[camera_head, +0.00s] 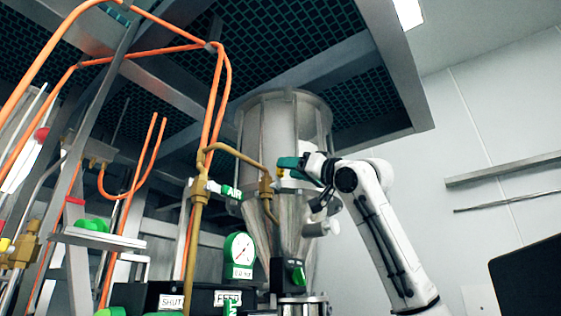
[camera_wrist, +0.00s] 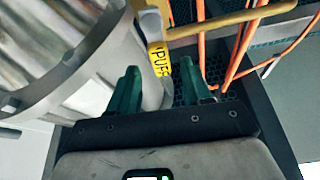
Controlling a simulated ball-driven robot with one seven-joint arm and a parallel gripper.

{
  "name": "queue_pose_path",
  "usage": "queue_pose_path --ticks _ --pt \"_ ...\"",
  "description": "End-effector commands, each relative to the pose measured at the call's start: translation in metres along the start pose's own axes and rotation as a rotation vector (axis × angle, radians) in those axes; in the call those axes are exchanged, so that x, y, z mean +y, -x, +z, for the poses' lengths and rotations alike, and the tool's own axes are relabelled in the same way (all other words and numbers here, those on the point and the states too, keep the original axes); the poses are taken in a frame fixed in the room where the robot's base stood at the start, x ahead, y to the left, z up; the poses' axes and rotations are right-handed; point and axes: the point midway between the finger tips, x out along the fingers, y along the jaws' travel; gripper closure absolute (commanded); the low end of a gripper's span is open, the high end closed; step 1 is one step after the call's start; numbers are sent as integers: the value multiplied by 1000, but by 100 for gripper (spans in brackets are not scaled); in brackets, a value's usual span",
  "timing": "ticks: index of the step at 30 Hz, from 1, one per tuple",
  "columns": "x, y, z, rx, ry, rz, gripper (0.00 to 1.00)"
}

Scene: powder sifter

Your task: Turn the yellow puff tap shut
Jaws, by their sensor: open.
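The yellow puff tap handle (camera_wrist: 158,60), lettered "PUFF", shows in the wrist view just beyond and between the fingertips. In the head view it is a small yellow patch (camera_head: 280,172) beside the brass valve (camera_head: 266,187), in front of the steel hopper. My gripper (camera_head: 290,163) reaches in from the right at the tap. In the wrist view my gripper (camera_wrist: 159,68) is open, with one green finger on each side of the handle. I cannot tell whether either finger touches it. The handle's far end and pivot are partly hidden in the head view.
The steel hopper (camera_head: 283,125) stands close behind the tap. Brass pipe (camera_head: 237,152) and orange pipes (camera_head: 217,100) run to its left. A green-rimmed gauge (camera_head: 241,254) and SHUT and FEED labels sit below. The right side by the wall is freer.

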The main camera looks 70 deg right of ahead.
Motion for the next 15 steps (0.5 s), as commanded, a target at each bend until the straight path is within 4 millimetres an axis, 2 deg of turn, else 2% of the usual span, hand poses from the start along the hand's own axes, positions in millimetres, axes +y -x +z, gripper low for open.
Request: queue_pose_path --ticks 1,6,15 --pt "-1 -11 -4 -1 -1 0 51" --pt "0 -33 -3 -1 0 1 51" --pt "0 -44 0 0 0 0 51"
